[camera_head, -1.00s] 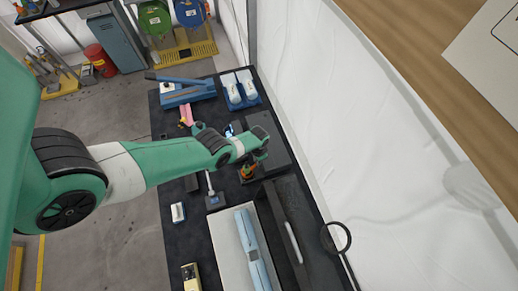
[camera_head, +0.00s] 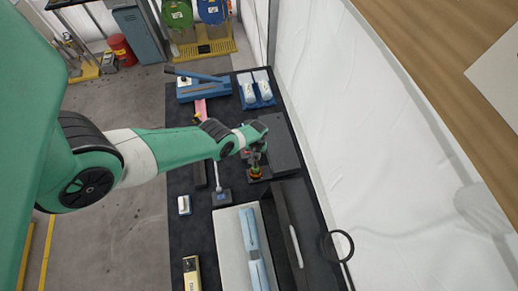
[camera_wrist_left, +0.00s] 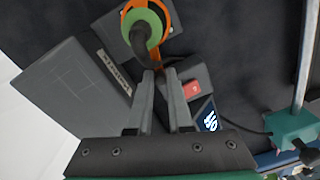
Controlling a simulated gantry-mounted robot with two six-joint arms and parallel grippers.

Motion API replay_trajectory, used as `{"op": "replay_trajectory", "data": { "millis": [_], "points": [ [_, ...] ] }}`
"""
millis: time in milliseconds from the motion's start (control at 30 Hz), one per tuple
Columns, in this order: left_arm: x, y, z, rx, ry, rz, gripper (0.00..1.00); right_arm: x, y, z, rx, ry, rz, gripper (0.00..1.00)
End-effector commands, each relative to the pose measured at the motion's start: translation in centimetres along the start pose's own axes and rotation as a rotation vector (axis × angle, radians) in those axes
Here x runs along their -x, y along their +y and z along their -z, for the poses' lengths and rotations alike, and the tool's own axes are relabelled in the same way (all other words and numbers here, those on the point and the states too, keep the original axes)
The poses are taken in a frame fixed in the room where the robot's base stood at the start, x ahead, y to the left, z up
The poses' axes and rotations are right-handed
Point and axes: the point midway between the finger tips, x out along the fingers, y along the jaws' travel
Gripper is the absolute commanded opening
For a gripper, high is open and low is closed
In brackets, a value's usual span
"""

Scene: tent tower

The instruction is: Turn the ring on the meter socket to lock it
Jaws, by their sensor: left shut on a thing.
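The meter socket (camera_head: 256,174) is a small dark base on the table, with green and orange parts on top. In the left wrist view its dark base (camera_wrist_left: 112,38) is at the top, carrying the orange ring (camera_wrist_left: 168,12) around a green disc (camera_wrist_left: 148,22). A dark curved stem (camera_wrist_left: 142,48) runs from the disc toward my fingers. My left gripper (camera_head: 252,157) is beside and above the socket. In the wrist view its fingertips (camera_wrist_left: 158,76) are close together, where an orange strip from the ring meets them. The exact grip is partly hidden. My right gripper is not visible.
A grey flat box (camera_wrist_left: 70,85) lies beside the socket. A dark box with a red button (camera_wrist_left: 191,90) and lit display is close to my fingers. A long dark tray (camera_head: 283,235) and a white case (camera_head: 233,245) are in front. A white tent wall (camera_head: 345,130) bounds the right.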

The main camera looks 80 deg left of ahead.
Motion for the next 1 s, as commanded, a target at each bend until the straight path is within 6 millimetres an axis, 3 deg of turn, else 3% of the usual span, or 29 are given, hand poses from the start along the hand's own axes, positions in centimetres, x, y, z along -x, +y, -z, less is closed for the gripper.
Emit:
{"op": "replay_trajectory", "data": {
  "millis": [400, 933, 967, 1000],
  "points": [
    [0.0, -1.2, -0.3, 0.201, -0.008, 0.001, 0.00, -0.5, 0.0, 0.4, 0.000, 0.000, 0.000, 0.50],
    [-0.1, -1.4, -0.4, 0.227, -0.010, 0.002, 0.00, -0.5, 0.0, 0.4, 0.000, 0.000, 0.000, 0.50],
    [-0.1, -1.4, -0.4, 0.226, -0.010, 0.002, 0.20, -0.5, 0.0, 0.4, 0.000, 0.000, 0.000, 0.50],
    [-0.1, -1.4, -0.4, 0.226, -0.010, 0.002, 0.27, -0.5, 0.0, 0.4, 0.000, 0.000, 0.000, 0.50]
  ]
}}
